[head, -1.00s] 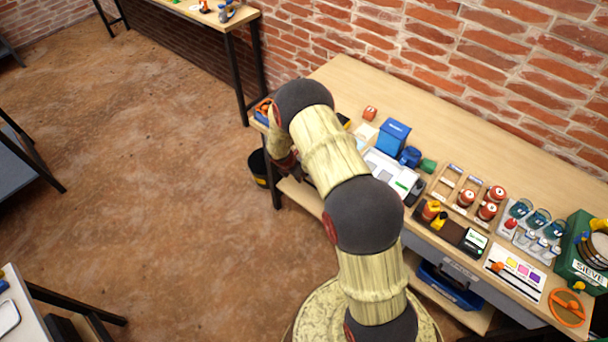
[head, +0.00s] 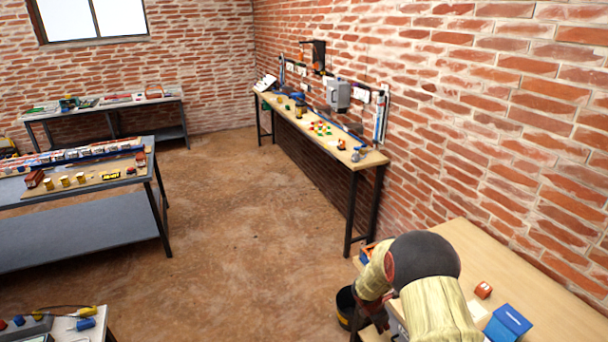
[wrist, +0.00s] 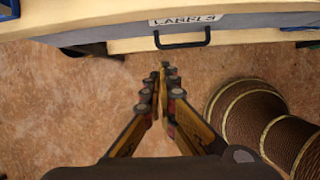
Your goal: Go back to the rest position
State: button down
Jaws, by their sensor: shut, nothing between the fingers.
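My gripper (wrist: 162,72) shows in the wrist view with its two fingers pointing forward and their tips together, shut and empty. It hangs over the brown floor, just short of a bench front with a drawer marked "LABELS" (wrist: 186,20) and a dark handle (wrist: 182,44). The fingers appear apart from the handle. In the head view only my arm's upper links show at the lower right, over the near bench (head: 545,280); my gripper is hidden there.
A blue box (head: 508,326) and a small orange block (head: 483,290) are on the near bench by the brick wall. A black bucket (head: 346,306) stands on the floor beside it. A long bench (head: 372,160) runs along the wall. A grey table (head: 75,235) is at left. The middle floor is clear.

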jog(key=s+r+m+g, duration=0.2)
jog(key=s+m+g, duration=0.1)
jog(key=s+m, duration=0.55)
jog(key=s+a+r+m+t+y, duration=0.1)
jog(key=s+a+r+m, duration=0.3)
jog(key=s+r, duration=0.4)
jog(key=s+a+r+m+t+y+b, duration=0.1)
jog(key=s+a+r+m+t, duration=0.2)
jog(key=s+r, duration=0.5)
jog(key=s+a+r+m+t+y+b, duration=0.1)
jog(key=s+a+r+m, duration=0.4)
jog(key=r, duration=1.7)
jog(key=shift+s+a+m+t+y, duration=0.45)
jog(key=shift+s+t+y, duration=0.15)
jog(key=shift+s+t, duration=0.65)
jog(key=shift+s, duration=0.15)
